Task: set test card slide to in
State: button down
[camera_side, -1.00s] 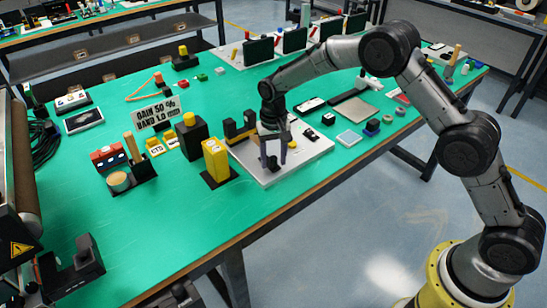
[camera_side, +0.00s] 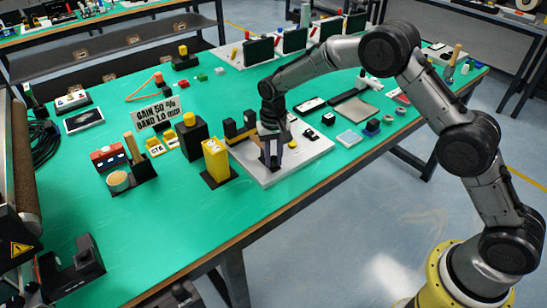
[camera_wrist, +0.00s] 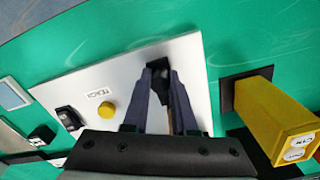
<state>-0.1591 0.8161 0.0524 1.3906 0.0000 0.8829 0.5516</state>
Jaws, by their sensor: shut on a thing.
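A white plate (camera_side: 312,157) lies on the green bench; it also shows in the wrist view (camera_wrist: 82,88). My gripper (camera_side: 272,164) points down over the plate's near left part. In the wrist view its two dark fingers (camera_wrist: 160,75) are close together, shut on a small black part of the plate, which I take to be the test card slide (camera_wrist: 157,118). The fingers hide most of it, and its exact position along its travel cannot be told.
A yellow button (camera_wrist: 105,109) and a black rocker switch (camera_wrist: 68,118) sit on the same plate. A yellow post (camera_side: 215,160) stands close to its left. Black blocks (camera_side: 238,130) rise behind my gripper. The bench front is clear.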

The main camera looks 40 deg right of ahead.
aim_at(258, 143)
dwell(0.7)
jog(key=w, duration=0.6)
jog(key=shift+w, duration=0.4)
jog(key=shift+w+r, duration=0.15)
jog(key=shift+w, duration=0.25)
jog(key=c, duration=0.7)
grip_release()
jog(key=shift+c, duration=0.2)
notch_tip(258, 143, up, 14)
jog(key=shift+f, duration=0.15)
